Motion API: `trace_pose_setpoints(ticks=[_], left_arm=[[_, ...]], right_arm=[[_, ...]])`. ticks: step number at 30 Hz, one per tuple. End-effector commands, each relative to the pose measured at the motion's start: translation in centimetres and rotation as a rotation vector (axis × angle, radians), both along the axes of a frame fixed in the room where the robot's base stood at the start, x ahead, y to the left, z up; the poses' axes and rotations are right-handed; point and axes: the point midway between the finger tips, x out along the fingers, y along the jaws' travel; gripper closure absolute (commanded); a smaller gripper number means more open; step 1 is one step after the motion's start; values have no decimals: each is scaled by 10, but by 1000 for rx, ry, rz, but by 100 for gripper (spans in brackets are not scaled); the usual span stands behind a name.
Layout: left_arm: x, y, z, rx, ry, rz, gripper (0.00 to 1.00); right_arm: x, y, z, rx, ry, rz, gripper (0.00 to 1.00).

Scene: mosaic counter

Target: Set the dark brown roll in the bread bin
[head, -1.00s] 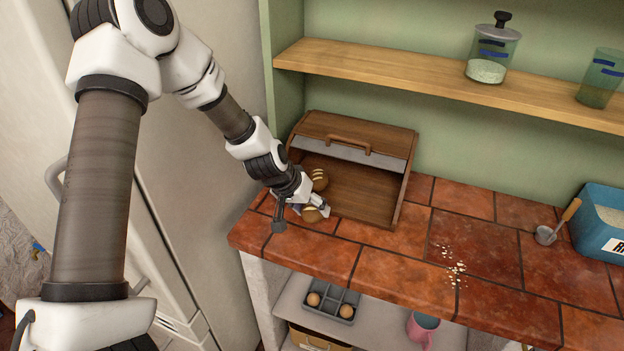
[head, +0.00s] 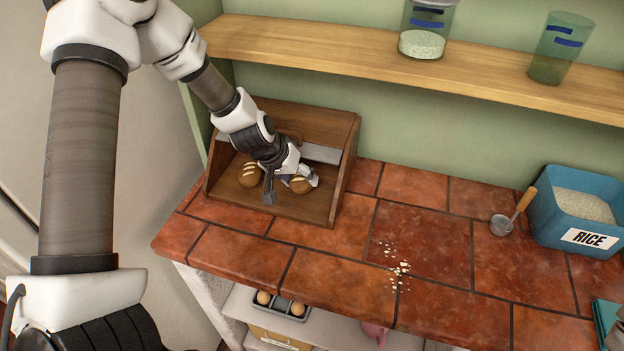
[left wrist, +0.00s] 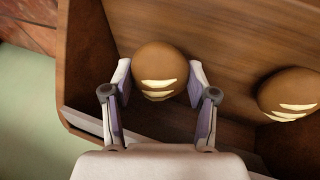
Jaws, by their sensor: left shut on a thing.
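The dark brown roll (head: 301,187) with pale score marks is held between the fingers of my left gripper (head: 291,182). It is inside the open bread bin (head: 345,165), over the right part of its floor. Whether it touches the floor is hard to tell. In the left wrist view the roll (left wrist: 160,66) sits between both fingers against the wooden bin. A second brown scored roll (head: 249,176) lies in the bin to the left; it also shows in the left wrist view (left wrist: 290,94). My right gripper is not in view.
The tiled counter (head: 330,240) is clear in front of the bin, with crumbs (head: 398,268) to the right. A metal scoop (head: 502,224) and blue rice tub (head: 580,215) stand farther right. A wooden shelf (head: 400,72) with jars runs above.

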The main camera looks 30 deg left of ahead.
Motion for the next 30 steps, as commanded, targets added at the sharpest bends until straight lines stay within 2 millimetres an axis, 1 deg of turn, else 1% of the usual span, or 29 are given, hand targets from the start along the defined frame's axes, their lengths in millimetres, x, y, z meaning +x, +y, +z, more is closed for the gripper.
trace_pose_setpoints(ticks=[1,2,8,14,15,16,17,26,29,30], left_arm=[[-2,1,-22,-1,1,1,77],[-3,1,-24,-1,1,1,77],[-3,2,-20,0,0,-1,76],[-3,1,-26,0,0,0,77],[-3,1,-24,0,0,0,32],[-3,1,-24,0,0,0,21],[-3,1,-24,0,0,0,17],[-3,1,-23,0,0,0,17],[-4,2,-14,0,0,0,17],[-5,2,-10,-2,1,0,17]], right_arm=[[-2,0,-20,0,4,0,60],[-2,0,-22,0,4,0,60],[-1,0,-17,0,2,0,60],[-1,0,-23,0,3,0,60],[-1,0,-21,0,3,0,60],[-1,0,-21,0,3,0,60],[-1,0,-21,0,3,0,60],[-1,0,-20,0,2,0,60],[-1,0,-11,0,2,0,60],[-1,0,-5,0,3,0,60]])
